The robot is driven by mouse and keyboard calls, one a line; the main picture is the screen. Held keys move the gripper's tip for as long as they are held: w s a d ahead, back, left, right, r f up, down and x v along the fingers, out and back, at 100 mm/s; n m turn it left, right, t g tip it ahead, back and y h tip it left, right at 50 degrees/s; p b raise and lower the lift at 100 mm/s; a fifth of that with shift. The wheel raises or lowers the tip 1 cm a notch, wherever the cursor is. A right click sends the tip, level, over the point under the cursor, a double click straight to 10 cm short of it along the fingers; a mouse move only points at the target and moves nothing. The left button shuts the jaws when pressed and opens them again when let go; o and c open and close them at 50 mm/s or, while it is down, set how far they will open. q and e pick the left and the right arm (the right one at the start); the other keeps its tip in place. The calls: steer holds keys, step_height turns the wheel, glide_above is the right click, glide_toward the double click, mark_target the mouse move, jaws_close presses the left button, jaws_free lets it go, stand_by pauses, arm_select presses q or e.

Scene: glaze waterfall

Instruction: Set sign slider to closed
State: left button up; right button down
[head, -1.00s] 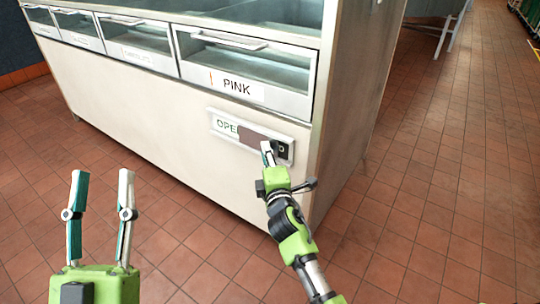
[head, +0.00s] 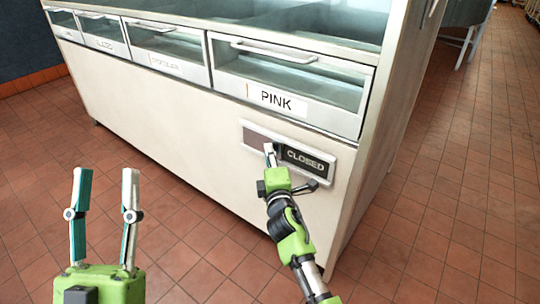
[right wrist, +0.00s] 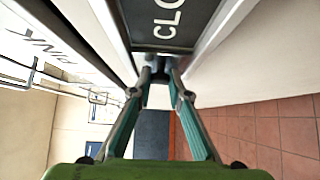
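The sign (head: 333,176) is a pale framed plate on the front of the white cabinet, below the PINK drawer. Its slider (head: 255,141), a plain brownish-grey cover, sits at the left end of the frame, and the word CLOSED (head: 304,160) shows in full on black to its right. My right gripper (head: 269,148) is at the slider's right side. In the right wrist view its fingertips (right wrist: 161,78) come together on a small dark knob, just below the CLOSED panel (right wrist: 165,25). My left gripper (head: 104,178) is open and empty above the floor, away from the cabinet.
The cabinet (head: 190,125) has several labelled drawers, including the PINK drawer (head: 290,80) above the sign. Its right corner edge stands close to the sign. The tiled floor (head: 440,230) is clear in front and to the right.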

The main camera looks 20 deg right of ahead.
steer(key=c, duration=2.2)
jaws_free()
steer(key=shift+w+a+r, duration=0.1)
steer(key=shift+a, duration=0.05)
steer(key=s, duration=0.4)
steer(key=s+a, duration=0.1)
steer(key=s, duration=0.6)
steer(key=shift+s+a, duration=0.25)
steer(key=shift+s, duration=0.15)
